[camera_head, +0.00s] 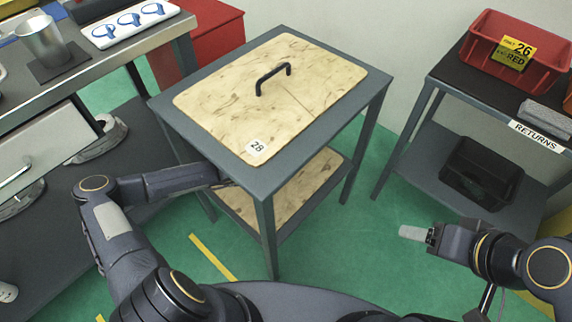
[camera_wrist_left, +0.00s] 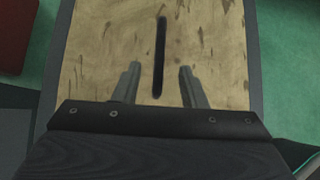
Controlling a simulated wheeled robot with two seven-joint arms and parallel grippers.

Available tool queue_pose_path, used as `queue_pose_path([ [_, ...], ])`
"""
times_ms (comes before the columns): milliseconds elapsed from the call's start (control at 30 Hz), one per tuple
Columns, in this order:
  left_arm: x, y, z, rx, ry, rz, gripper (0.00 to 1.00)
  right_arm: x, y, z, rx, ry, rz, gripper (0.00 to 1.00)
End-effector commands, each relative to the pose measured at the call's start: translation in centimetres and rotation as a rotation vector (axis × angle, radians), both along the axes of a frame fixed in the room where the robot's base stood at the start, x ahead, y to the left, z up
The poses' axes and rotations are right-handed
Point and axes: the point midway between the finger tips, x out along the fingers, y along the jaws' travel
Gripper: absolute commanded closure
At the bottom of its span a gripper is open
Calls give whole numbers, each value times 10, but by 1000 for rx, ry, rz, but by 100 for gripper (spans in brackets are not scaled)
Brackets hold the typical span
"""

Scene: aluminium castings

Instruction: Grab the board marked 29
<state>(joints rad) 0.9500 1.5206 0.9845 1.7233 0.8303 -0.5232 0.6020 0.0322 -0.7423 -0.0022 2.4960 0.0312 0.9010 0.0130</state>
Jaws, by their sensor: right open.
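A pale wooden board (camera_head: 225,110) with a black bar handle (camera_head: 273,79) lies on the top of a grey two-level stand (camera_head: 163,112). Its white label (camera_head: 257,147) seems to read 28. A second wooden board (camera_head: 318,172) lies on the lower shelf, mostly hidden; I see no label on it. My left arm reaches under the top, where its gripper is hidden from the head view. In the left wrist view my left gripper (camera_wrist_left: 158,75) is open above a board (camera_wrist_left: 95,45), its fingers either side of a dark handle (camera_wrist_left: 160,40). My right gripper (camera_head: 416,234) is open and empty.
A returns rack (camera_head: 445,75) stands at the right with a red bin (camera_head: 515,50) above and a black crate (camera_head: 482,172) below. A workbench (camera_head: 90,72) stands at the left. A red cabinet (camera_head: 215,38) stands behind. Green floor is free between stand and rack.

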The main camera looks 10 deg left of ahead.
Motion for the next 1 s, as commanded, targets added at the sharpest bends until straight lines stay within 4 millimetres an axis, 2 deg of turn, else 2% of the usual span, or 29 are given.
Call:
queue_pose_path([
  [500,42,-27,-47,-2,1,1,62,0,0,-31,0,0,0,35],
  [800,46,-29,-49,0,0,-1,62,0,0,-31,0,0,0,35],
  [867,46,-29,-49,0,0,-1,67,0,0,-31,0,0,0,35],
  [1000,46,-29,-49,0,0,-1,86,0,0,-31,0,0,0,35],
])
